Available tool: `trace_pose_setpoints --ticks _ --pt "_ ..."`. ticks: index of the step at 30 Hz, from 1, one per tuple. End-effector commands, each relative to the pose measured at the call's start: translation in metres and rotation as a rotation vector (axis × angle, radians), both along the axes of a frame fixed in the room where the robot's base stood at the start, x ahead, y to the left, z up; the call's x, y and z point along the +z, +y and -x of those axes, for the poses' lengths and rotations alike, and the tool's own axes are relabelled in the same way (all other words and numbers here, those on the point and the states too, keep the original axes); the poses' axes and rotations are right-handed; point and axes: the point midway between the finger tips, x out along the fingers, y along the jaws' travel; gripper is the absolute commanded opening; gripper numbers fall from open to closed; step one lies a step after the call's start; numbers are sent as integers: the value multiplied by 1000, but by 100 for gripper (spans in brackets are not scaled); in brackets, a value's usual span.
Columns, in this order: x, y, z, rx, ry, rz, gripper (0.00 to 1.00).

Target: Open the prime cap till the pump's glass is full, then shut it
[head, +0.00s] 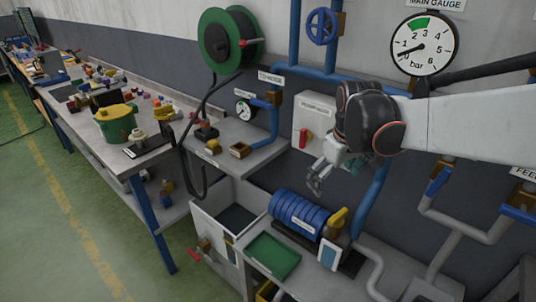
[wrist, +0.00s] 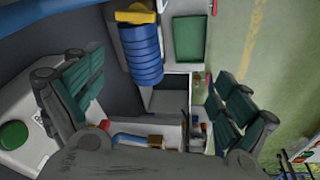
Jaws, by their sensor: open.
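The pump (head: 299,212) is a blue ribbed body on the lower bench, lying on its side; it also shows in the wrist view (wrist: 143,55). A yellow part (head: 338,217), perhaps the prime cap, sits at its right end, and it shows at the top of the wrist view (wrist: 134,14). A white-framed blue pane (head: 329,255) stands in front of that end. It may be the glass; I cannot tell its level. My gripper (head: 315,184) is open and empty, above and behind the pump, not touching it. Its green-padded fingers are spread in the wrist view (wrist: 160,95).
A white switch box (head: 313,122) with a red knob is on the wall behind my gripper. The main gauge (head: 421,45) hangs at upper right. Pipes run right of the pump.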

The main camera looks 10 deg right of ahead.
Motion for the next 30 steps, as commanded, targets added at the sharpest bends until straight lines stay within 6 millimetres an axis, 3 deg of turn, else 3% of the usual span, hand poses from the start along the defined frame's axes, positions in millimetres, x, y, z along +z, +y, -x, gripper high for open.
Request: trace_pose_setpoints --ticks 6,12,22,30 --pt "-31 -46 -33 82 127 0 95" --pt "-56 -74 -47 141 203 -13 95" --pt "-82 -83 -50 164 229 -20 95" --pt "-133 -83 -50 163 228 -19 95"
